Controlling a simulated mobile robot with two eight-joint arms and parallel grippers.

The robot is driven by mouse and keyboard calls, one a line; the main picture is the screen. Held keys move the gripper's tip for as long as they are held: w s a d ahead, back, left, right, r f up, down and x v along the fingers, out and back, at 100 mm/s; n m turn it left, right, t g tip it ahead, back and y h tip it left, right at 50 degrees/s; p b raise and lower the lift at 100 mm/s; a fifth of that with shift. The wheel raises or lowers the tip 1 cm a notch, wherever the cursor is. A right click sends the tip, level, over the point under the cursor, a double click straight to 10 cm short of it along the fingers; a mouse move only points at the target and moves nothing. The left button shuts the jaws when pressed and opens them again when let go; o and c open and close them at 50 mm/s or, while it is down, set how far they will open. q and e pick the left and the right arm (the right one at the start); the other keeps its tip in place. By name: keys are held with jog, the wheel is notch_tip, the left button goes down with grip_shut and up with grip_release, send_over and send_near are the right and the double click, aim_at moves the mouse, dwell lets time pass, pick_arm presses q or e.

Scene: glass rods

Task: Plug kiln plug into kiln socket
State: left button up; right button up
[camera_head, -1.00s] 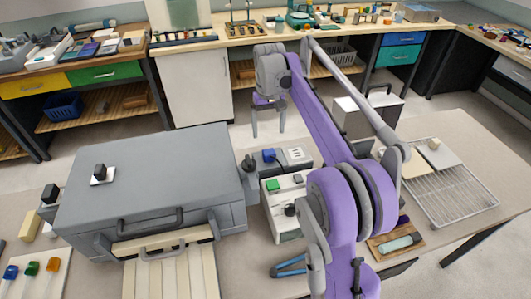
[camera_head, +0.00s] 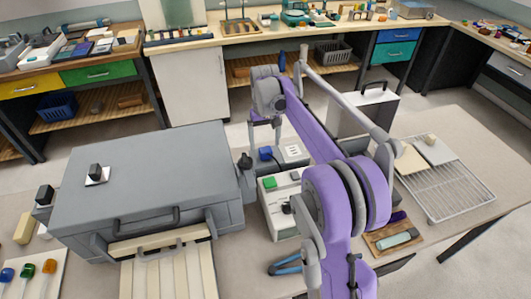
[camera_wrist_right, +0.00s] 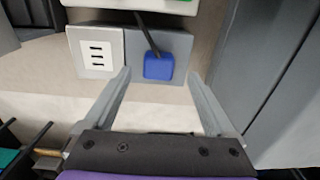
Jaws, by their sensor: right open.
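The blue kiln plug (camera_head: 265,153) sits on a grey block just right of the large grey kiln (camera_head: 145,190). A dark cord runs from the plug (camera_wrist_right: 158,66) in the right wrist view. The kiln socket, a white plate with dark slots (camera_head: 293,151), is beside the plug; it also shows in the right wrist view (camera_wrist_right: 97,53). My right gripper (camera_head: 265,143) is open and empty, pointing down at the plug. In the right wrist view its fingertips (camera_wrist_right: 158,76) lie either side of the plug, apart from it. My left gripper is not in view.
A control box with a green button (camera_head: 270,183) stands in front of the plug and socket. A grey case with a handle (camera_head: 362,108) and a wire rack (camera_head: 450,190) are to the right. The kiln's wall is close to the gripper.

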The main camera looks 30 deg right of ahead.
aim_at(266, 149)
notch_tip(266, 149, down, 4)
jog(key=shift+d+f, duration=0.15)
dwell(0.3)
jog(key=c, duration=1.4)
jog(key=shift+o, duration=0.2)
notch_tip(266, 149, up, 10)
jog(key=shift+r, duration=0.1)
